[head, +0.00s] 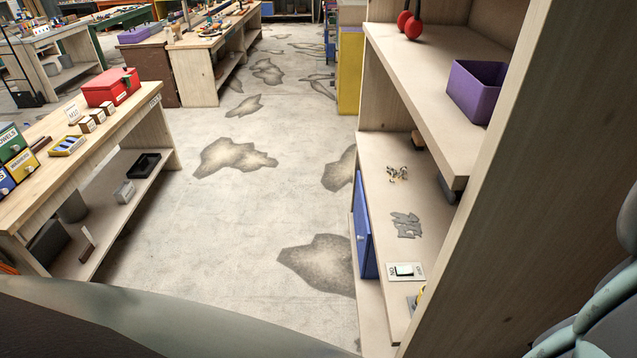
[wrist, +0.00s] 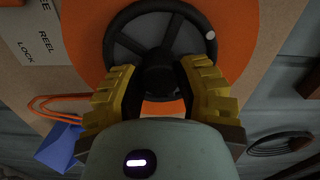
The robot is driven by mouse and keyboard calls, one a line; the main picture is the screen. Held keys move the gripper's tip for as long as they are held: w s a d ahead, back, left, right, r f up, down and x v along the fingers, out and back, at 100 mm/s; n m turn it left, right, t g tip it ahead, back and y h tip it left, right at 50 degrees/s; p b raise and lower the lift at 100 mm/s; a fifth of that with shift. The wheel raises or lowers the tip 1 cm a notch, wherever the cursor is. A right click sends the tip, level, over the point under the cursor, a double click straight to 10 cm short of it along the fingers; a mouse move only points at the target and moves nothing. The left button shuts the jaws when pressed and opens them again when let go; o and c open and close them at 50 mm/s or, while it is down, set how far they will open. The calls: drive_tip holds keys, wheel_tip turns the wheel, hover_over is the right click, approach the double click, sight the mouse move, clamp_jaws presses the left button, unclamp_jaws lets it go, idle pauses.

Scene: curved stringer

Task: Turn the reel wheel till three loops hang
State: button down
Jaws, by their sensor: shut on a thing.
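The reel wheel (wrist: 117,32) is black and spoked, in front of an orange disc (wrist: 85,50), at the top of the wrist view. A pale dot (wrist: 210,35) sits at the right of its rim. My gripper (wrist: 160,80) has its yellow fingers on either side of the wheel's lower middle and is shut on the wheel. Exactly what part lies between the fingertips is partly hidden. Orange cord (wrist: 50,99) shows in loops left of the fingers; I cannot count the loops. The head view shows neither the wheel nor my gripper.
A label plate (wrist: 38,45) reading "REEL" and "LOCK" is left of the wheel. A blue piece (wrist: 60,148) is at lower left, a black coil (wrist: 280,143) at lower right. In the head view, a clear floor (head: 220,235) lies between a workbench (head: 95,140) and a wooden shelf unit (head: 505,225).

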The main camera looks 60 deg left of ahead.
drive_tip(key=n+b, duration=0.1)
drive_tip(key=n, duration=0.1)
drive_tip(key=n+b, duration=0.2)
drive_tip(key=n, duration=0.1)
drive_tip(key=shift+f+n, duration=0.25)
drive_tip(key=shift+n, duration=0.05)
drive_tip(key=n+b, duration=0.1)
drive_tip(key=n, duration=0.2)
drive_tip(key=shift+r, duration=0.1)
drive_tip(key=shift+n+b, duration=0.7)
drive_tip(key=shift+n, duration=1.2)
drive_tip(key=c, duration=0.6)
unclamp_jaws()
drive_tip(key=shift+r, duration=0.1)
drive_tip(key=shift+o, duration=0.2)
